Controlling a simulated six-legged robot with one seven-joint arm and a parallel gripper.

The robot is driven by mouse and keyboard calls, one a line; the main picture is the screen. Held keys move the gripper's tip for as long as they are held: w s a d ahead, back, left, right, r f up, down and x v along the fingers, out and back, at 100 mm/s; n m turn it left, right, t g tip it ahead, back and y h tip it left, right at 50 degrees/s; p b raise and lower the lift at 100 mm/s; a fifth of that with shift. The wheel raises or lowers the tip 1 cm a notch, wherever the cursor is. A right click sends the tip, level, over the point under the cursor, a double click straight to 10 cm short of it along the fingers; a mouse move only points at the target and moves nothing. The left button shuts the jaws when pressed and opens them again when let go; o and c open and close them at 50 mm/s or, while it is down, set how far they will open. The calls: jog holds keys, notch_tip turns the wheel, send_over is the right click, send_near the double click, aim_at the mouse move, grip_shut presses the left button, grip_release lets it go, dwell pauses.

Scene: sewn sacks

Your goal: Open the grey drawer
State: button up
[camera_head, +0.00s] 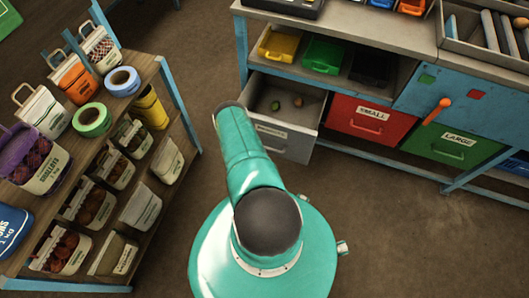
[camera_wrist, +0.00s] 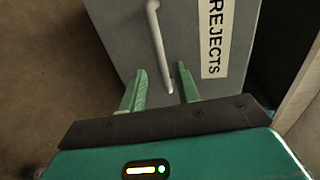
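The grey drawer (camera_head: 298,144) is pulled out from under the left end of the workbench, and two small objects, one greenish and one brownish, lie inside it. Its front fills much of the wrist view (camera_wrist: 112,22), with a white REJECTS label (camera_wrist: 214,35) and a pale bar handle (camera_wrist: 157,45). My gripper (camera_wrist: 160,69) is open, its two green fingers apart on either side of the handle's near end. I cannot tell whether either finger touches the handle. In the head view my arm hides the gripper.
A red SMALL drawer (camera_head: 369,121) and a green LARGE drawer (camera_head: 452,145) are to the right, both shut. Yellow and green trays (camera_head: 323,55) sit on the shelf above. A wooden rack (camera_head: 150,75) with sacks and tape rolls stands left. The floor (camera_head: 400,235) at right is clear.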

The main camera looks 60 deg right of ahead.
jog(key=v, duration=0.5)
jog(key=shift+a+r, duration=0.1)
jog(key=shift+a, duration=0.25)
